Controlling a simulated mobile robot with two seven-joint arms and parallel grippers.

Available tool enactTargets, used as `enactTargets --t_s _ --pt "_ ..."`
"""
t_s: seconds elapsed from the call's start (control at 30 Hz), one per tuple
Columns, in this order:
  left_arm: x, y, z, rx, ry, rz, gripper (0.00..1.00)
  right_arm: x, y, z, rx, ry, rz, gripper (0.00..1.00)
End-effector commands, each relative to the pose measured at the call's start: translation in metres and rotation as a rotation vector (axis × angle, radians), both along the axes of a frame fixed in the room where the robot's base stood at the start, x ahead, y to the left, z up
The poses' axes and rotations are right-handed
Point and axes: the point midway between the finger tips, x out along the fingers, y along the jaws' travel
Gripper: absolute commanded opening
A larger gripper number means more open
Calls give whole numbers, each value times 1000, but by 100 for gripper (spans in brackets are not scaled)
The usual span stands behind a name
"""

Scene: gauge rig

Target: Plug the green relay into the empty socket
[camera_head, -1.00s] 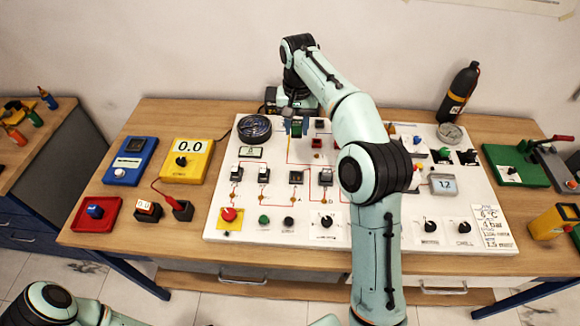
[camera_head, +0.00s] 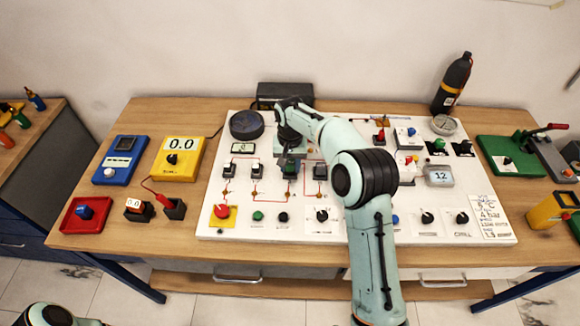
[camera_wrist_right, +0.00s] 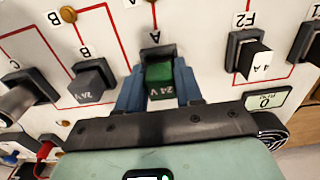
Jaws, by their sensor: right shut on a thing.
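The green relay (camera_wrist_right: 160,78), marked 24 V, is between the blue fingers of my right gripper (camera_wrist_right: 160,92), which is shut on it. It is at the socket by the label A (camera_wrist_right: 155,50), whose dark edge shows behind it. I cannot tell whether the relay is fully seated. My left gripper is out of view.
The 4 A fuse block (camera_wrist_right: 252,60) at F2 stands close on the other side of the gripper. A red mushroom button (camera_head: 221,211) and several knobs line the board's front.

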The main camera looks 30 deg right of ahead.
Motion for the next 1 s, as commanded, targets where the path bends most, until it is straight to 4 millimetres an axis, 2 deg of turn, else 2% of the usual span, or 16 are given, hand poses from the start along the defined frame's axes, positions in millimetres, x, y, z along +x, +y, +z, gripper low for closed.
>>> enactTargets --t_s 0.1,0.5,0.53,0.6,0.87,1.0 --pt "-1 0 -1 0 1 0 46 0 0 -8 1 -3 0 5" --pt "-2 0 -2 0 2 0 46 0 0 -12 0 -1 1 5" --pt "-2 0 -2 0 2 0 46 0 0 -12 0 -2 1 45" --pt "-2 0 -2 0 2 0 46 0 0 -12 0 -2 1 61" --pt "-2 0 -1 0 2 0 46 0 0 -11 0 -2 0 61" --pt "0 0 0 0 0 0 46 1 0 -1 0 -6 0 61"
